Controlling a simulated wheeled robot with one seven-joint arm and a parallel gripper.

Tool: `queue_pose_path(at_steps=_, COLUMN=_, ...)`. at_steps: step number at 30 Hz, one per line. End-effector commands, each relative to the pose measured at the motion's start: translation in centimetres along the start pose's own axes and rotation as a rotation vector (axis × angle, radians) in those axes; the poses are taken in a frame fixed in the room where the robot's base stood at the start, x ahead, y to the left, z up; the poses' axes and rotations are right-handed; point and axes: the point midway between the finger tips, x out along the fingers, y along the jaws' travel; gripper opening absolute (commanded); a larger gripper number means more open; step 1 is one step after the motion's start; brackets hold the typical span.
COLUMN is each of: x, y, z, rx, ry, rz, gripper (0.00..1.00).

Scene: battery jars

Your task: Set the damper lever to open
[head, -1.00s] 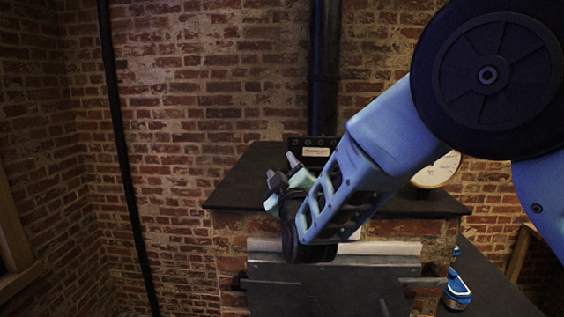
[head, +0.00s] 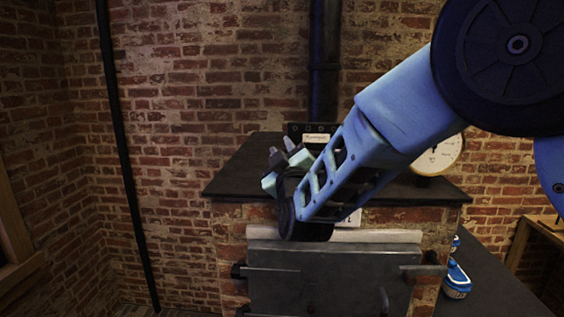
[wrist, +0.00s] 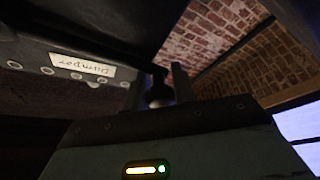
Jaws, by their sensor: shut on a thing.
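The damper plate (head: 308,130) stands at the back of the stove top, with a pale label; in the wrist view the "Damper" label (wrist: 82,64) reads upside down. My gripper (head: 282,153) is left of the label in the head view, above the stove top. In the wrist view its two fingers (wrist: 170,84) are close together around a small dark knob (wrist: 160,96), which I take as the damper lever's end. The rest of the lever is hidden by my gripper and arm, so its exact setting cannot be read.
The brick stove (head: 228,225) has a dark overhanging top (head: 235,175) and a metal door (head: 335,275). A white round dial (head: 440,156) stands at its right. A black flue pipe (head: 325,60) rises behind. A blue jar (head: 457,280) sits on the lower right bench.

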Motion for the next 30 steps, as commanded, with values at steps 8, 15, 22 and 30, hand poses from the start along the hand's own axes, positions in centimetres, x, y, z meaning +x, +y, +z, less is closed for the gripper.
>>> queue_pose_path(at_steps=8, x=0.4, y=1.9, z=-1.2, rx=0.211, ry=0.004, rz=0.090, gripper=0.00)
queue_pose_path(at_steps=15, x=0.9, y=4.7, z=-2.3, rx=0.421, ry=0.004, rz=0.176, gripper=0.00)
queue_pose_path(at_steps=22, x=1.1, y=7.5, z=-2.9, rx=0.624, ry=0.004, rz=0.260, gripper=0.00)
queue_pose_path(at_steps=30, x=1.2, y=11.0, z=-2.9, rx=0.859, ry=0.005, rz=0.358, gripper=0.00)
